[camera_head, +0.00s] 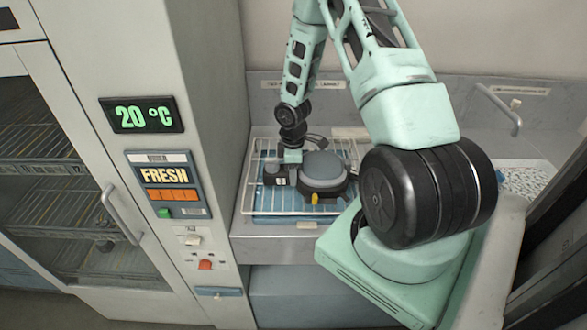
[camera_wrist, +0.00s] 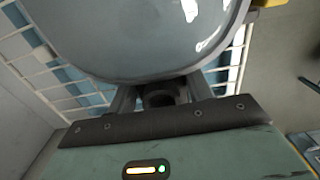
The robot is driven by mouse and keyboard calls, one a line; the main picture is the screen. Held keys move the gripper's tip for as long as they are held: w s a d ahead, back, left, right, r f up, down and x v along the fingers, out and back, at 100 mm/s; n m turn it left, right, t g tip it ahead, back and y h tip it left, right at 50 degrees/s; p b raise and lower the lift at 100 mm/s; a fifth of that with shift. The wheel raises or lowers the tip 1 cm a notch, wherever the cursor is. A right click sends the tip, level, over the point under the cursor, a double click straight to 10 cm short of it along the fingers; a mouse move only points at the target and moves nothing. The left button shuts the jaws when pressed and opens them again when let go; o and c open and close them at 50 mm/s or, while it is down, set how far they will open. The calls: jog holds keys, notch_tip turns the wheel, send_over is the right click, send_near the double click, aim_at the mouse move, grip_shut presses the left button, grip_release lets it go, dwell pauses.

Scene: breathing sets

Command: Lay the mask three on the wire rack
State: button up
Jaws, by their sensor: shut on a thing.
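A grey, rounded mask (camera_head: 325,166) with a dark rim and a small yellow part is over the white wire rack (camera_head: 257,180). In the wrist view the mask (camera_wrist: 140,40) fills the top middle, with the rack (camera_wrist: 22,62) beneath and to both sides of it. My gripper (camera_head: 292,176) is shut on the near side of the mask, at its left in the head view. The fingertips (camera_wrist: 160,97) are partly hidden under the mask. I cannot tell whether the mask touches the wires.
The rack stands over a blue surface (camera_head: 275,207) on a grey counter. A tall cabinet with a glass door (camera_head: 60,190) and handle stands at the left. A basin with pale granules (camera_head: 525,182) lies at the right, partly behind my arm. The back wall is close behind the rack.

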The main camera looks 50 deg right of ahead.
jog(key=shift+f, duration=0.15)
jog(key=o, duration=1.3)
